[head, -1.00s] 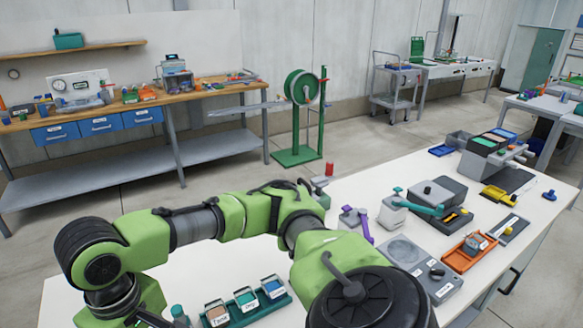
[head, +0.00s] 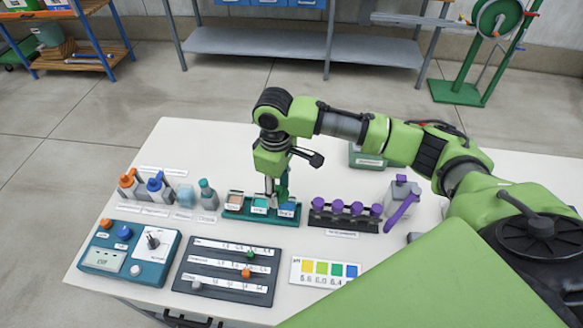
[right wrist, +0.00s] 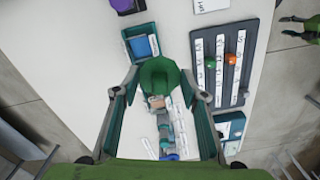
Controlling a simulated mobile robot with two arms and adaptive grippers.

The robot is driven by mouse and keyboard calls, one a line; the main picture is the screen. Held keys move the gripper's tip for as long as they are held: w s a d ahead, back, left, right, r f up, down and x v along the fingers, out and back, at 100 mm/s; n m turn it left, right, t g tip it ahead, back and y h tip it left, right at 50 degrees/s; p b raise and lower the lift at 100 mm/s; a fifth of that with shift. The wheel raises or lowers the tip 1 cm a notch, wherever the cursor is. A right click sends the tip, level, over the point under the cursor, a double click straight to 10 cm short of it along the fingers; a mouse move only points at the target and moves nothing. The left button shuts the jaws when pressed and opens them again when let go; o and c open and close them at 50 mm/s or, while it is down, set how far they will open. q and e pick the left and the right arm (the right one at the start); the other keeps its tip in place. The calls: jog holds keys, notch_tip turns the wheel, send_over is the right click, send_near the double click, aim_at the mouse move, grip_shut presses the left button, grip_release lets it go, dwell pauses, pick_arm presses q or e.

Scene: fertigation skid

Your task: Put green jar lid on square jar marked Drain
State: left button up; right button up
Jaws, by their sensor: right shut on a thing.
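My right gripper (head: 275,192) points down over the green tray (head: 232,216) of square jars. In the right wrist view its fingers are shut on the green jar lid (right wrist: 158,74). The lid hides most of the middle jar (head: 259,206), which has a teal content. A jar with brown content (head: 235,199) is to its left and a jar with blue content (head: 288,209) to its right; the blue one also shows in the right wrist view (right wrist: 145,47). The jar labels are too small to read. I cannot tell whether the lid touches the middle jar.
Several bottles, including an orange-topped one (head: 129,184), stand left of the tray. A dark rack with purple caps (head: 340,212) stands to its right. A slider board (head: 228,272), a control box (head: 128,252) and a pH card (head: 324,272) lie in front.

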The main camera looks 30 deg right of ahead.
aim_at(288, 193)
jog(key=d+f+n, duration=0.1)
jog(key=f, duration=0.1)
jog(key=w+d+f+n+b, duration=0.1)
jog(key=f, duration=0.1)
jog(key=w+d+f+n+b, duration=0.1)
jog(key=f, duration=0.2)
jog(key=shift+w+d, duration=0.1)
jog(key=shift+d, duration=0.25)
pick_arm(q)
jog(key=shift+w+a+f, duration=0.1)
jog(key=shift+w+f, duration=0.05)
jog(key=shift+f, duration=0.5)
pick_arm(e)
jog(key=shift+f, duration=0.9)
jog(key=o, duration=1)
pick_arm(q)
jog(key=shift+r, duration=0.15)
pick_arm(e)
jog(key=shift+r, duration=0.1)
